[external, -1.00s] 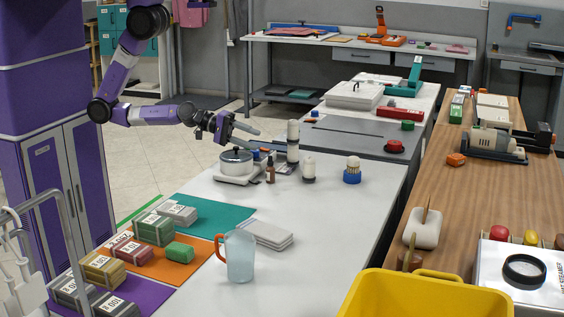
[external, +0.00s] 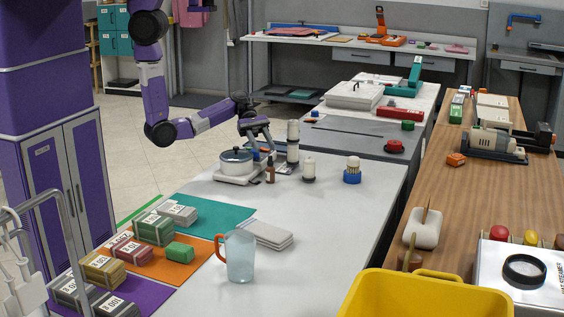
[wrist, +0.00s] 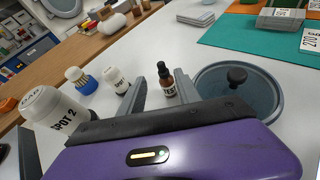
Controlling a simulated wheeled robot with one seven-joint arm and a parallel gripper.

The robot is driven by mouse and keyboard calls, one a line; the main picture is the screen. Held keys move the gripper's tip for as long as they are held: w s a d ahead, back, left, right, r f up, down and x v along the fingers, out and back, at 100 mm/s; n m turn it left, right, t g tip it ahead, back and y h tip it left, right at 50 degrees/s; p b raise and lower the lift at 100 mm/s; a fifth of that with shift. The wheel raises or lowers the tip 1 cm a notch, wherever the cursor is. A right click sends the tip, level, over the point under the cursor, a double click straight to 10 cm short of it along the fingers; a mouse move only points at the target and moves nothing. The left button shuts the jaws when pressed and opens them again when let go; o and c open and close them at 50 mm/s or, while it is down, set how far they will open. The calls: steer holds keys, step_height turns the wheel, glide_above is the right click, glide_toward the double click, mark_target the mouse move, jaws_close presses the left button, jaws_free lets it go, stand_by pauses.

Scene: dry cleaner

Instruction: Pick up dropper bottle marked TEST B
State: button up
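A small brown dropper bottle with a black cap stands upright on the white table in the external view (external: 270,171). In the wrist view the bottle (wrist: 167,80) shows a white label that starts with TES; the rest of the label cannot be read. My gripper (external: 261,143) is above and just behind the bottle in the external view. In the wrist view the fingers of my gripper (wrist: 169,92) are spread apart, with the bottle between their lines and beyond them. Nothing is held.
A lidded pot (wrist: 238,92) stands close to the right of the bottle in the wrist view. A white SPOT 2 bottle (wrist: 55,110), a small white bottle (wrist: 116,79) and a blue-based brush (wrist: 80,81) stand to the left. The table front (external: 330,225) is mostly clear.

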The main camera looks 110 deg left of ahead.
mark_target(270, 158)
steer(key=shift+p+x, duration=0.35)
steer(key=shift+x, duration=3.55)
steer(key=shift+d, duration=0.15)
jaws_close()
steer(key=shift+r, duration=0.1)
